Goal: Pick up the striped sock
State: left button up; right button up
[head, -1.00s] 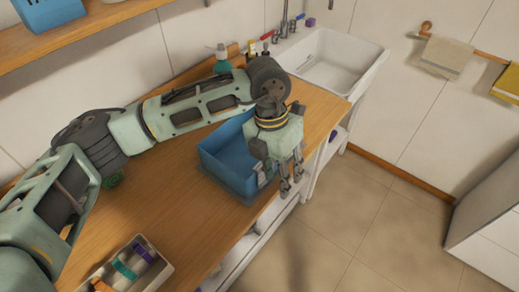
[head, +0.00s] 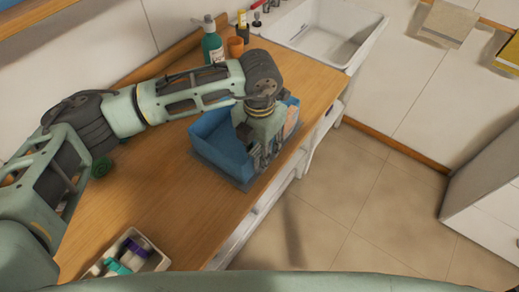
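My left gripper (head: 260,160) points down into the blue bin (head: 208,150) on the wooden counter. Its fingers are partly hidden by the bin and the hand, and I cannot tell whether they are open or hold anything. A peach-coloured item (head: 291,121) shows inside the bin at its right side, just beside the gripper; it is too small to tell whether it is striped or a sock. I see no item that is clearly the striped sock; the gripper hides much of the bin's inside. My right gripper is not in view.
A light tray (head: 160,262) with purple, teal and white items stands at the counter's front left. A green pump bottle (head: 212,45) and an orange cup (head: 235,47) stand behind the bin. A white sink (head: 325,32) is at the back right.

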pick_arm(q)
jog(key=shift+s+f+p, duration=0.1)
jog(key=shift+f+p, duration=0.25)
jog(key=shift+f, duration=1.15)
jog(key=shift+c, duration=0.4)
grip_shut()
